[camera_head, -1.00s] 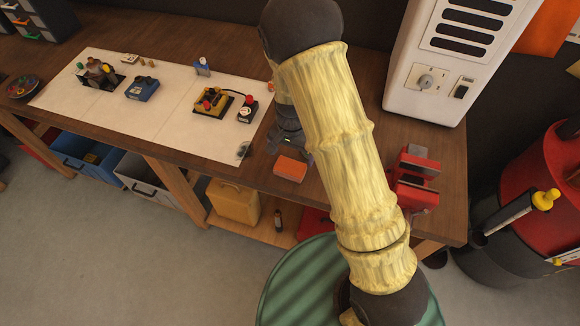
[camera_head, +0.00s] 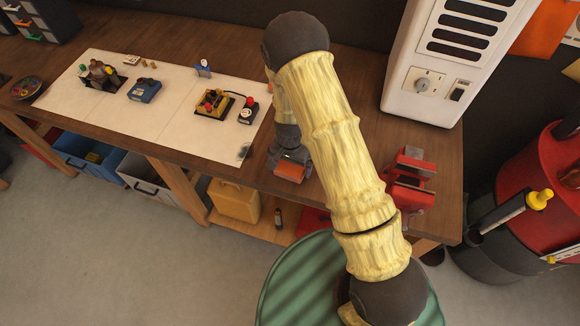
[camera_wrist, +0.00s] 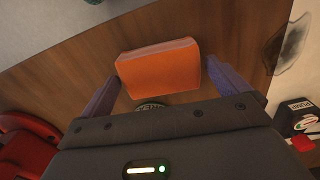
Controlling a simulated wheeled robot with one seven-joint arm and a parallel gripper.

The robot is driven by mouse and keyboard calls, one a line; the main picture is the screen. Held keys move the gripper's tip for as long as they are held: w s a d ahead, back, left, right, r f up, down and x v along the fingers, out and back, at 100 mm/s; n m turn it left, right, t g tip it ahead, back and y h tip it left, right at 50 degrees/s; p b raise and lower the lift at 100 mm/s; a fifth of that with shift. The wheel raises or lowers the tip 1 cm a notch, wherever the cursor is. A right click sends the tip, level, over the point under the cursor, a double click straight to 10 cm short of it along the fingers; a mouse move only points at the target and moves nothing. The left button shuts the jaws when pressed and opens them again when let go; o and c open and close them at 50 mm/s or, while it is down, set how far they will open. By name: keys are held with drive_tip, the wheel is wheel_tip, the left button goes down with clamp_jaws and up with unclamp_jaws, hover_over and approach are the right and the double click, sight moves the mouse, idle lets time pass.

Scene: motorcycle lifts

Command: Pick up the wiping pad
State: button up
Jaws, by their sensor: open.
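The wiping pad (camera_wrist: 160,70) is an orange block with a paler grey-brown strip along one side. In the wrist view it lies on the wooden bench between the two purple fingers of my gripper (camera_wrist: 160,92). The fingers stand apart on either side of it, with a narrow gap at the left; I cannot tell whether the right finger touches. In the head view the pad (camera_head: 289,172) is near the bench's front edge, partly covered by my gripper (camera_head: 289,163), which is over it.
A red vise (camera_head: 412,180) stands on the bench to the right. A white mat (camera_head: 170,125) with several devices lies to the left, including a black box with a red button (camera_head: 248,112). A white cabinet (camera_head: 430,85) stands behind. The bench's front edge is close to the pad.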

sight(290, 167)
drive_tip(key=shift+f, duration=0.7)
drive_tip(key=c, duration=0.7)
drive_tip(key=shift+r, duration=0.1)
wheel_tip(290, 167, up, 10)
drive_tip(key=b, duration=0.2)
drive_tip(key=shift+b, duration=0.4)
